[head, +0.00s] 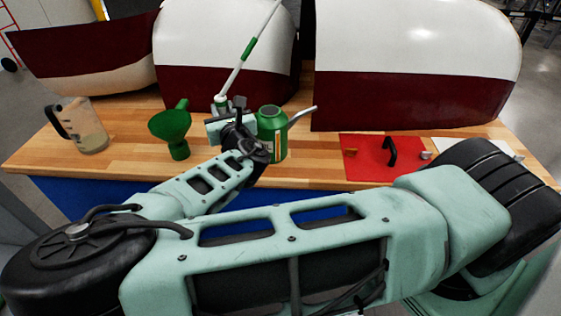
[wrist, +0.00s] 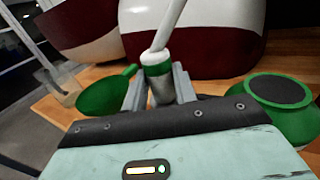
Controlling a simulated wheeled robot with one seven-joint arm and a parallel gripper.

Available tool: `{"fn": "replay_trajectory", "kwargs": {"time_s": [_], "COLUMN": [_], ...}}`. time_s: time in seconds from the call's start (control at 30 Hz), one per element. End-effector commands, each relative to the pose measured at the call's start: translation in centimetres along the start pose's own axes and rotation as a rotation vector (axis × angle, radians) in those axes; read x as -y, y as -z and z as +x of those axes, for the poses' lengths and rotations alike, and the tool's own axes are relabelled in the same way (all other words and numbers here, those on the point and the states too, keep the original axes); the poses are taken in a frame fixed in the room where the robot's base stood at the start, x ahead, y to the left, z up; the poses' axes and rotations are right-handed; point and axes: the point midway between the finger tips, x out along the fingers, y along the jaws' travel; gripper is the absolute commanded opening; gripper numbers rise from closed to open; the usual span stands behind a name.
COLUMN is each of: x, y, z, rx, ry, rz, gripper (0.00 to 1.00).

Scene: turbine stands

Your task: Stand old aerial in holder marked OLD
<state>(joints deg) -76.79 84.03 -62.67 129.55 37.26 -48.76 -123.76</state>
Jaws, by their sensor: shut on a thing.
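The aerial (head: 249,49) is a thin white rod with a green band, leaning up to the right in the head view. In the wrist view its lower end (wrist: 159,72) has a green collar and a silver foot. My gripper (wrist: 160,92) is shut on this lower end, with a grey finger on each side. In the head view my gripper (head: 222,104) is over the table, between the green funnel and the green can. What lies under the aerial's foot is hidden by my gripper. I see no holder with a readable OLD mark.
A green funnel (head: 170,124) stands left of my gripper and a green spouted can (head: 272,134) close on its right. A clear jug (head: 85,126) is farther left. A red mat (head: 371,160) with small parts lies right. Large white and maroon shells (head: 413,95) stand behind.

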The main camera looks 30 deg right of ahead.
Motion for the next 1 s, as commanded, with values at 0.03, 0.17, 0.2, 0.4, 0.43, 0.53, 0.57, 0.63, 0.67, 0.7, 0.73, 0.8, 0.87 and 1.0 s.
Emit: {"fn": "replay_trajectory", "kwargs": {"time_s": [0.03,0.17,0.2,0.4,0.43,0.53,0.57,0.63,0.67,0.7,0.73,0.8,0.87,1.0], "x": [-1.2,-2.5,-2.7,-2.9,-2.9,-2.8,-2.8,-2.9,-2.9,-2.8,-2.8,-2.8,-2.8,-2.8], "y": [1.9,3.5,3.8,6.8,7.3,8.9,9.2,9.7,9.9,10.2,10.4,11.2,12.1,13.6], "z": [-0.7,-1.7,-1.9,-2.1,-2.1,-2.1,-2.1,-2.0,-2.1,-2.1,-2.1,-2.1,-2.1,-2.1], "rx": [0.002,0.002,0.002,0.001,0.001,0.002,0.002,0.004,0.003,0.003,0.003,0.003,0.003,0.003], "ry": [0.007,0.035,0.04,0.049,0.048,0.049,0.048,0.048,0.048,0.048,0.048,0.048,0.047,0.048], "rz": [0.002,-0.001,-0.002,-0.004,-0.004,-0.004,-0.004,-0.002,-0.002,-0.003,-0.003,-0.002,-0.003,-0.002], "gripper": [0.0,0.0,0.0,0.0,0.0,0.0,0.0,0.0,0.0,0.0,0.0,0.0,0.0,0.0]}}
